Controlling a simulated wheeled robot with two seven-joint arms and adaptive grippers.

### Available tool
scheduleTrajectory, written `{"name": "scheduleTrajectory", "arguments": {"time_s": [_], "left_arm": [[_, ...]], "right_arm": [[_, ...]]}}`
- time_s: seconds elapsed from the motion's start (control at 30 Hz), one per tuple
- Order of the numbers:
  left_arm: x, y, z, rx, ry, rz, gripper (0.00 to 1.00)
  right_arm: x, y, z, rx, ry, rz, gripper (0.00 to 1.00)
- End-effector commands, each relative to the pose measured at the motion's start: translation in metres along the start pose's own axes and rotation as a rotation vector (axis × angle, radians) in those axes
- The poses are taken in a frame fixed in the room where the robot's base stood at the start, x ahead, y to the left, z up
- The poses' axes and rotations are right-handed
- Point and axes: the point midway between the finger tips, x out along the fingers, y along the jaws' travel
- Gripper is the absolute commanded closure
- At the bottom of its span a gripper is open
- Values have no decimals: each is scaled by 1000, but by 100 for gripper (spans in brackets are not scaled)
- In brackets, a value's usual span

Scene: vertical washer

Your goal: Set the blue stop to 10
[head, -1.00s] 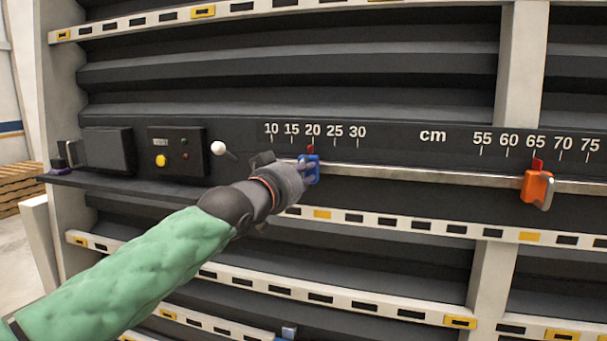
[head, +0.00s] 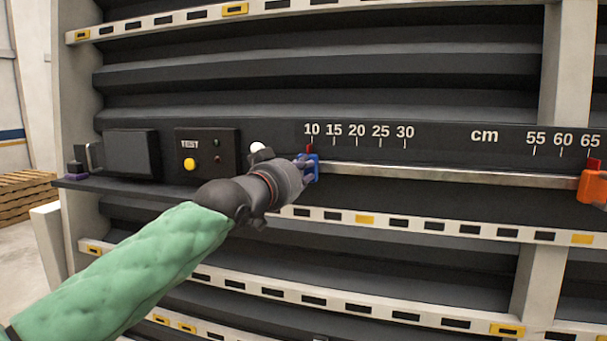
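The blue stop (head: 313,167) sits on the metal rail (head: 430,173) at its left end. Its red pointer (head: 310,149) stands right under the 10 mark (head: 312,129) of the scale. My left gripper (head: 305,168) is at the stop, with its fingers around or against the stop's left side. The fingertips are partly hidden, so I cannot tell whether they grip it. My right gripper is not in view.
An orange stop (head: 591,186) with a red pointer sits near 65 at the right edge. A control box (head: 207,152) with a yellow button and a white knob (head: 257,148) are left of the scale. The rail between the stops is clear.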

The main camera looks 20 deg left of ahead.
Motion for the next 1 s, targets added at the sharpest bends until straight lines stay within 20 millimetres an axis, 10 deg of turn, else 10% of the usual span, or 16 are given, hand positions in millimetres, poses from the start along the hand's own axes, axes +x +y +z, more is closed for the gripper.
{"name": "scheduleTrajectory", "arguments": {"time_s": [0.1,0.57,1.0], "left_arm": [[-1,-2,-1,1,2,-4,57],[-4,0,0,1,1,-1,56],[-70,-1,-1,-1,3,-2,56]], "right_arm": [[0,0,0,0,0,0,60],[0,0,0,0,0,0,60],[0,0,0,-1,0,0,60]]}}
